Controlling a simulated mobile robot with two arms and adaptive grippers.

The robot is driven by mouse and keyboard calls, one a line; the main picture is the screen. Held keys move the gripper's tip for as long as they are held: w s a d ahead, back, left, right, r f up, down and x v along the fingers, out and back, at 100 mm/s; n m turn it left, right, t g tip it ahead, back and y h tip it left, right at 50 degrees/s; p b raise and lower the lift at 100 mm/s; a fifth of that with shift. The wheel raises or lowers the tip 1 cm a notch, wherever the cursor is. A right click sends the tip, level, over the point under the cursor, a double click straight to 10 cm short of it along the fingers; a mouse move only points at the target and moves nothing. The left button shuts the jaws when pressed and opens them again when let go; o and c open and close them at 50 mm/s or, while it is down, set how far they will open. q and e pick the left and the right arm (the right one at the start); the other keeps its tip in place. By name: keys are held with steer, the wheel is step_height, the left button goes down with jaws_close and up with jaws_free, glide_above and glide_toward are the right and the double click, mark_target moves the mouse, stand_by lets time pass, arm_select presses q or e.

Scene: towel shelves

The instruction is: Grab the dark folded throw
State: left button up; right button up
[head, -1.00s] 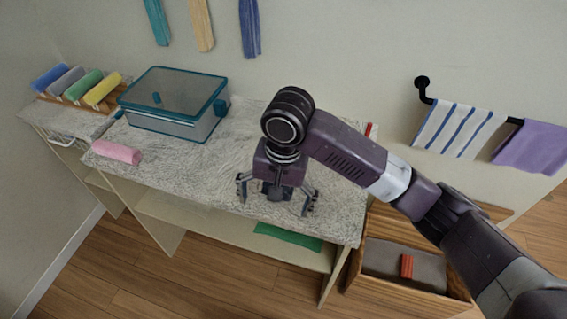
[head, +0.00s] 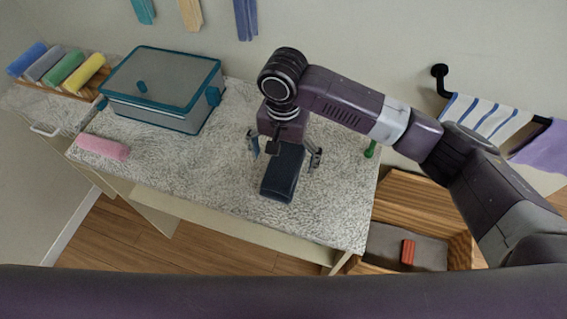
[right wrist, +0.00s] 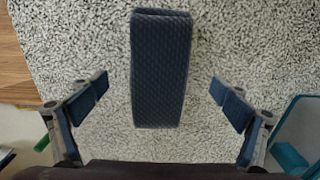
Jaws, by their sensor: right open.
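The dark navy folded throw (head: 282,178) lies on the speckled grey counter top in the head view, its far end hidden beneath my right gripper. In the right wrist view the throw (right wrist: 160,70) is a long padded block, upright in the picture, between the lines of the two fingers. My right gripper (head: 284,150) is open above the far part of the throw, one finger on each side with gaps. In the right wrist view the open fingers (right wrist: 160,88) do not touch it. My left gripper is out of view.
A teal-rimmed clear bin (head: 160,118) and a pink roll (head: 103,147) share the counter (head: 210,180). Rolled towels (head: 62,68) sit in a rack at far left. A wooden crate (head: 410,190) holding a red item (head: 407,252) stands right. Counter around the throw is clear.

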mark_target(283, 161)
steer(key=f, duration=0.2)
steer(key=shift+w+f, duration=0.25)
steer(key=shift+f, duration=0.35)
steer(key=shift+c, duration=0.5)
steer(key=c, duration=1.2)
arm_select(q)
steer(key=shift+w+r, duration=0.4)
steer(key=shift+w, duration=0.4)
arm_select(e)
steer(key=shift+c, duration=1.1)
steer(key=shift+r, duration=0.1)
